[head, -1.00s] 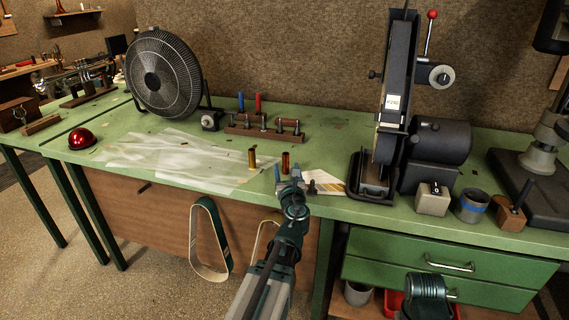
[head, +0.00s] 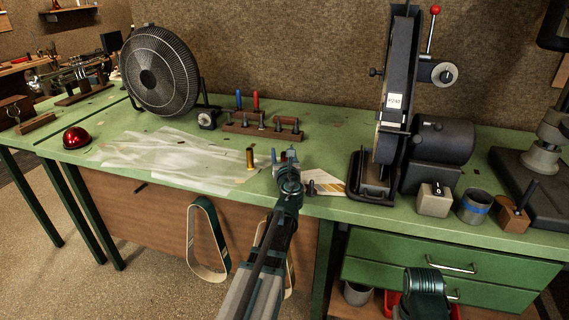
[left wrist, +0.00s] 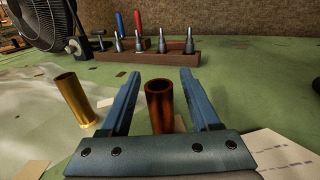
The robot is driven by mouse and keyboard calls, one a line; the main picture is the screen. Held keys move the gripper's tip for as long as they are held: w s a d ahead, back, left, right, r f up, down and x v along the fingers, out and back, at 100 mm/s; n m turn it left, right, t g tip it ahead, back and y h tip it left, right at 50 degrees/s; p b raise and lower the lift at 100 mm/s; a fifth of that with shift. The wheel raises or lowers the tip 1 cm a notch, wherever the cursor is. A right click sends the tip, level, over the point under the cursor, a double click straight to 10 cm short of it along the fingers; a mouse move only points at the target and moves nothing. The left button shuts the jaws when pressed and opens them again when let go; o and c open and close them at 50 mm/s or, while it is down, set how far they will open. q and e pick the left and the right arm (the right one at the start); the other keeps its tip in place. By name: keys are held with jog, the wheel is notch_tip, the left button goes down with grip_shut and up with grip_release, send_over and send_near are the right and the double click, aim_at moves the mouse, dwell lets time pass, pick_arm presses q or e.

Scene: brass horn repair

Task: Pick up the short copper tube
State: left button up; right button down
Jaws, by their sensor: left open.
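The short copper tube (left wrist: 160,106) stands upright on the green bench, its open dark end facing up. In the left wrist view it stands between the two blue fingers of my left gripper (left wrist: 160,98), with a gap on each side. In the head view the left gripper (head: 282,157) reaches over the bench's front part and hides most of the tube. The left gripper is open. A brass tube (left wrist: 75,100) stands to the left of the fingers, and it also shows in the head view (head: 250,159). My right gripper is not in view.
A wooden rack (head: 262,125) with several metal pegs stands behind. A belt grinder (head: 440,140) stands to the right. A striped card (head: 325,184) lies right of the gripper. A clear sheet (head: 165,155), a red dome (head: 76,138) and a fan (head: 160,72) are to the left.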

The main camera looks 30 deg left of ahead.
pick_arm(q)
jog(key=shift+d, duration=0.1)
grip_shut()
jog(key=shift+r, duration=0.1)
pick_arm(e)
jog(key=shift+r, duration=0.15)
